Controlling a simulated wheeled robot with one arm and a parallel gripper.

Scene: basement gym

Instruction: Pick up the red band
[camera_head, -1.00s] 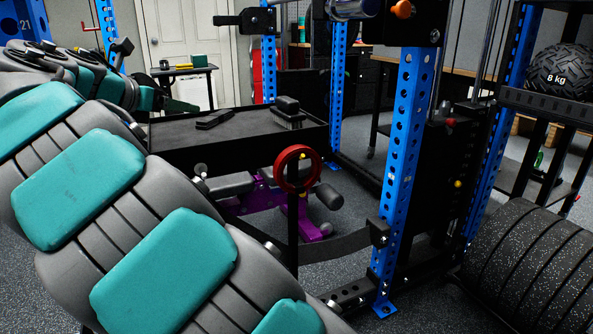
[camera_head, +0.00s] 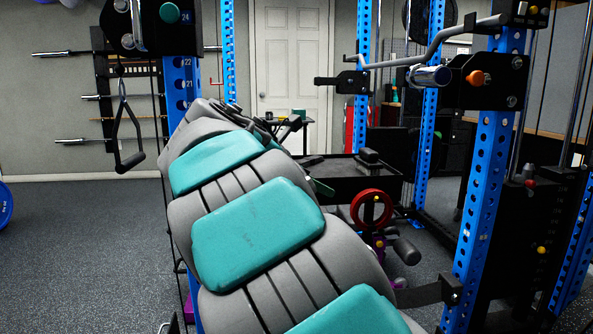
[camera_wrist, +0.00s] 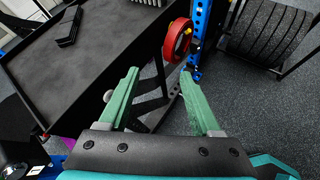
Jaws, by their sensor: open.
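The red band (camera_head: 355,211) is a thick ring at the top of a dark upright, right of my arm in the head view. In the wrist view the red band (camera_wrist: 171,40) is at the top, just right of the middle, beyond the fingertips. My gripper (camera_wrist: 159,74) is open, its two green fingers spread with nothing between them. The band is apart from both fingers, nearer the right fingertip in the picture. In the head view my arm hides most of the gripper; only a bit of green finger shows.
A black tray-topped table (camera_wrist: 92,60) lies left of the band in the wrist view, with a dark handle (camera_wrist: 69,27) on it. A blue rack upright (camera_head: 478,200) stands right of the band. Black weight plates (camera_wrist: 268,36) fill the wrist view's upper right.

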